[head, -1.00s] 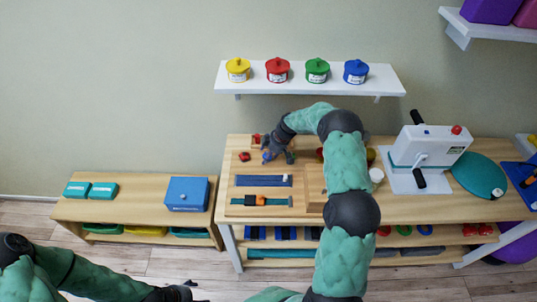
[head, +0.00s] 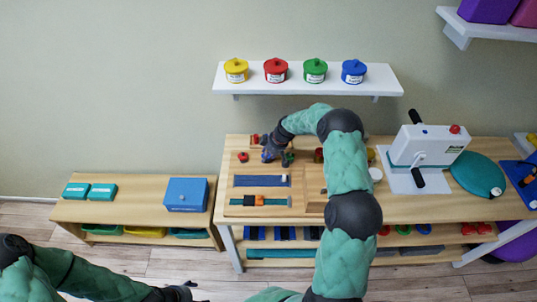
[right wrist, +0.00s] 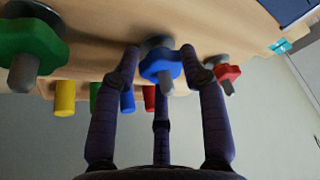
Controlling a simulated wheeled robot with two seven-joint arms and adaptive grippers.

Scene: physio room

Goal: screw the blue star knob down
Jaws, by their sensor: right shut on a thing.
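The blue star knob (right wrist: 160,68) sits on a threaded post on the wooden board, between the dark fingers of my right gripper (right wrist: 160,72). The gripper is shut on it, with fingers on both sides and a third beneath in the right wrist view. In the head view my right gripper (head: 269,153) is over the board's back left part and mostly hides the blue knob. A green star knob (right wrist: 30,45) and a red star knob (right wrist: 227,75) stand on either side. My left gripper (head: 184,291) is at the bottom edge, far from the board; its fingers are unclear.
Several coloured pegs, including a yellow one (right wrist: 64,98), stand near the knobs. Strap strips (head: 261,201) lie on the board's front. A white device (head: 428,147) stands to the right on the table. A shelf with coloured pots (head: 308,78) hangs above.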

